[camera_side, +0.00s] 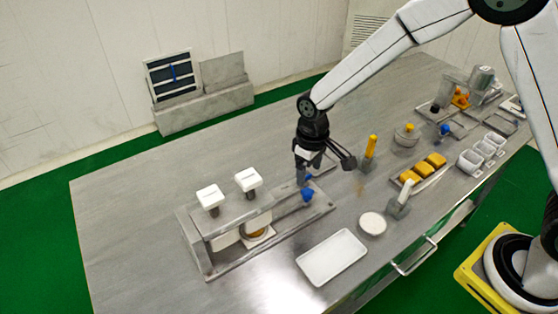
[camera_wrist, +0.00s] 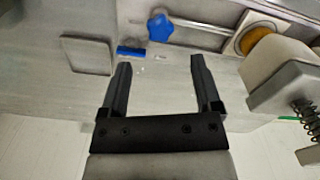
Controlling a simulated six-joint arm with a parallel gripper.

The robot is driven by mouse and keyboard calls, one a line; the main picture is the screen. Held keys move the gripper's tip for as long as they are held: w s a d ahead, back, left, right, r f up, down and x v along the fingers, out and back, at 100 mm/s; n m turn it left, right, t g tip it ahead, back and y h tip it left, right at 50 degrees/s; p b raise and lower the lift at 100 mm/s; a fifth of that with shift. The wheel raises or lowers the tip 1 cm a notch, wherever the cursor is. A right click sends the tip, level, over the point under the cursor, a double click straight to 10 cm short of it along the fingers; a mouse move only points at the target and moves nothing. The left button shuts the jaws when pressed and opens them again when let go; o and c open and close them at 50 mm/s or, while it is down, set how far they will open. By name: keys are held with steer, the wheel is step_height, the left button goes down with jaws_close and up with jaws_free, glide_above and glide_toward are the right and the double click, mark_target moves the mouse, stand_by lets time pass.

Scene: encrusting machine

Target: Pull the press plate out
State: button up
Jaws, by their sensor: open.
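The press machine (camera_side: 228,240) stands on the table, with a round orange-yellow piece (camera_side: 257,232) in a pale plate (camera_wrist: 240,40) under its block. A metal rod (camera_wrist: 205,26) runs from that plate to a blue star knob (camera_wrist: 160,27). The knob also shows in the side view (camera_side: 307,195), at the right of the machine's base. My gripper (camera_wrist: 160,63) is open and empty. In the wrist view its fingers point toward the knob, which lies beyond the fingertips and apart from them. In the side view, my gripper hangs above and behind the knob.
A blue bar (camera_wrist: 132,50) and a grey square plate (camera_wrist: 87,54) lie near the fingers. Two white-topped posts (camera_side: 210,197) rise from the machine. A white tray (camera_side: 331,257), a round white dish (camera_side: 372,224) and a yellow bottle (camera_side: 370,146) stand to the right. The left tabletop is clear.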

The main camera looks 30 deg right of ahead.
mark_target(307, 190)
steer(key=shift+f, duration=3.3)
jaws_close()
